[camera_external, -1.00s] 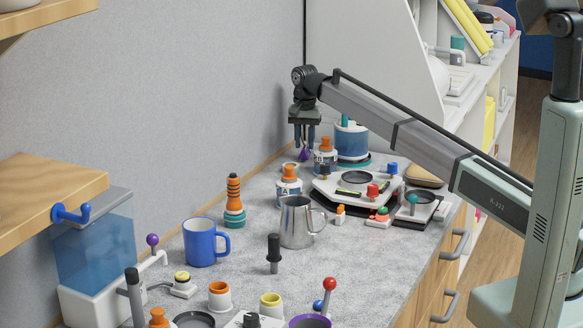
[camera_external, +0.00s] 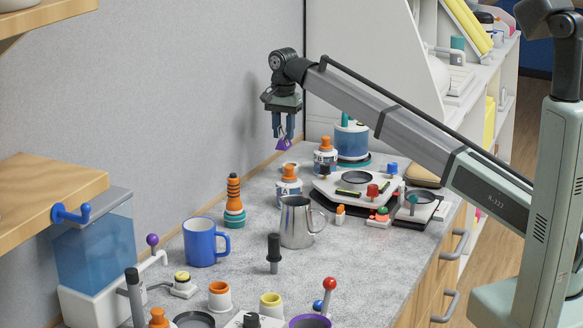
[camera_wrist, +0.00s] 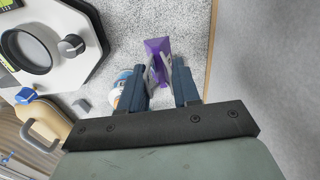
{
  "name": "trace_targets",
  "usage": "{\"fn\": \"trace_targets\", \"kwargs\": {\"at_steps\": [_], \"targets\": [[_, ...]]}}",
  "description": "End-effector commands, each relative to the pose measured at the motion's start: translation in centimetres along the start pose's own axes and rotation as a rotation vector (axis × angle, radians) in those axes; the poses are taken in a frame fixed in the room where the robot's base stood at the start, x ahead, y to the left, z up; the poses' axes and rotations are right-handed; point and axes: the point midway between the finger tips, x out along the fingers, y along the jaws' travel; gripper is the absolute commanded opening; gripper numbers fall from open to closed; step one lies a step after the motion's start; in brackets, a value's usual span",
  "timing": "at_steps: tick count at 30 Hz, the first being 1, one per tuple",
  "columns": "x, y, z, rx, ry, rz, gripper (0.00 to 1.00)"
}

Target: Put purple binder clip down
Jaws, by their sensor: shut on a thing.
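The purple binder clip (camera_external: 283,144) hangs below the fingertips of my gripper (camera_external: 284,134), in the air above the back of the grey counter near the wall. In the wrist view the clip (camera_wrist: 157,48) shows its purple body and pale metal handles between the two blue fingers of my gripper (camera_wrist: 160,80). My gripper is shut on the clip's handles. The clip touches nothing but the fingers in the views.
Orange-capped bottles (camera_external: 289,186) stand below and right of my gripper, with a blue-filled jar (camera_external: 351,141) and a white burner unit (camera_external: 340,197) beyond. A metal pitcher (camera_external: 296,222) and blue mug (camera_external: 201,243) stand nearer. Bare counter (camera_external: 262,183) lies along the wall.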

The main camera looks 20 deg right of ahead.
Motion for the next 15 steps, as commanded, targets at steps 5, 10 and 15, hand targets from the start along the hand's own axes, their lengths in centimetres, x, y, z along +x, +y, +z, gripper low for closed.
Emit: {"fn": "trace_targets", "kwargs": {"at_steps": [5, 10, 15], "targets": [[0.0, 0.6, 3.9, 0.039, 0.0, 0.0, 0.02], [0.6, 0.7, 4.9, 0.055, 0.0, 0.0, 0.02], [2.9, 0.8, 5.0, 0.056, -0.001, 0.002, 0.02]]}}
